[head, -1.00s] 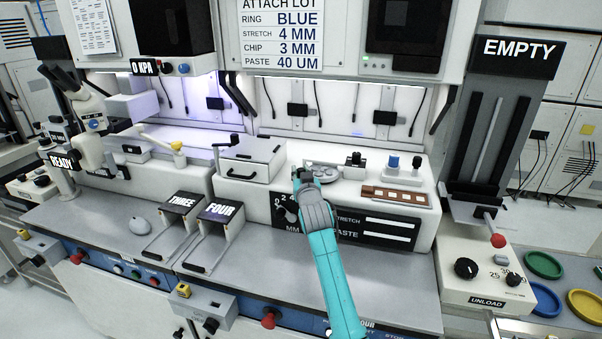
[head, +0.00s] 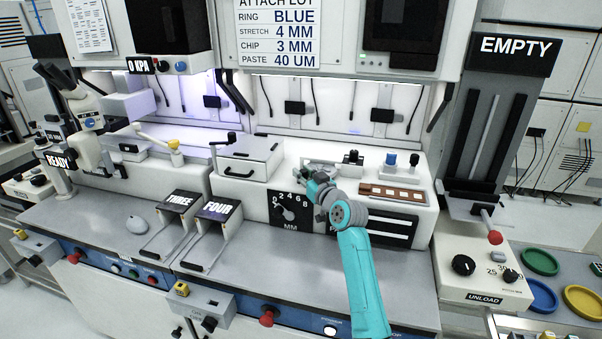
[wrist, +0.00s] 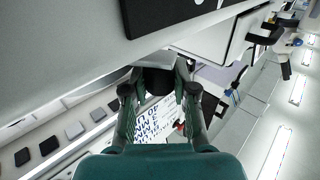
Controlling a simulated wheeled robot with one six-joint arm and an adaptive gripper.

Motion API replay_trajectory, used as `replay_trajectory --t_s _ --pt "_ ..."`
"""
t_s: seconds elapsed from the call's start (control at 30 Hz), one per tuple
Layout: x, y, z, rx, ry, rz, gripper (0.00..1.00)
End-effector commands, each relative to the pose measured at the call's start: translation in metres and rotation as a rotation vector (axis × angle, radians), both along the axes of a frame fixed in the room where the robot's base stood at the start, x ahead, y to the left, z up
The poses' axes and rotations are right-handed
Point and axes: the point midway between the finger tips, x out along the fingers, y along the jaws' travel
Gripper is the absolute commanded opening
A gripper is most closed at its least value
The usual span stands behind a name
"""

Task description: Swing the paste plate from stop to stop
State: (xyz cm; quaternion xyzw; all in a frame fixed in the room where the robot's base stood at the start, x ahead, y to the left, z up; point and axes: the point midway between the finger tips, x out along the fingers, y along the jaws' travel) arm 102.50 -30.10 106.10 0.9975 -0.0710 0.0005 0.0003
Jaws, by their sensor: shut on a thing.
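The paste plate looks like the flat grey piece (head: 322,166) on top of the white bench unit (head: 408,187), at the middle of the head view. My gripper (head: 317,184) is at its near side and hides part of it. In the wrist view my gripper (wrist: 157,88) has its two fingers either side of a dark rounded knob (wrist: 157,82) and is shut on it. I cannot clearly see how the knob joins the plate, nor the stops.
A dial marked in MM (head: 289,210) is on the front panel left of my arm. A lidded white box (head: 251,157) stands left of the plate. A brown strip (head: 393,193) and a blue knob (head: 391,159) lie to the right.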

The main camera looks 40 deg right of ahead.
Motion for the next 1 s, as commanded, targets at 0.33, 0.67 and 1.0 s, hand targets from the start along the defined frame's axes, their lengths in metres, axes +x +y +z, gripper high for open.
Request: replay_trajectory --t_s 0.33,0.67,1.0 --pt "-0.011 -0.003 0.0 0.001 0.001 0.148 0.0" --pt "-0.016 -0.004 -0.001 0.002 0.003 0.219 0.0" --pt "-0.017 -0.004 -0.002 0.001 0.003 0.229 0.0"
